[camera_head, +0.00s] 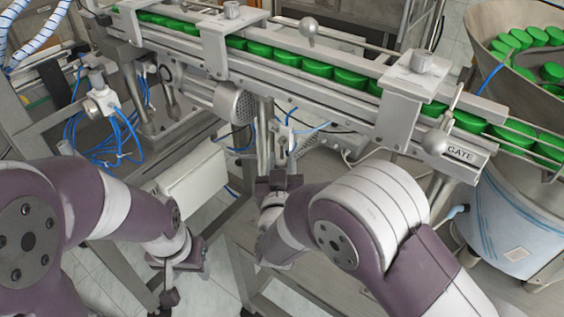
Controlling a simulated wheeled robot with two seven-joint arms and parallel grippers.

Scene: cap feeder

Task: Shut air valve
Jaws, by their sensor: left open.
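A pale fitting with blue hoses (103,101) stands at the left below the conveyor. A second small pale fitting with blue tubing (284,138) hangs under the middle of the conveyor. I cannot tell for sure which of them is the air valve, and no handle position is clear. My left gripper (186,284) is open and empty, low in the picture, well below and apart from the left fitting. My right gripper (279,185) points up just below the middle fitting. Its dark fingers are small here, and I cannot tell their opening or any contact.
A hopper of caps (480,20) stands at the right. Metal frame legs and a white box (190,185) lie around my grippers. Blue hoses hang loosely at left.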

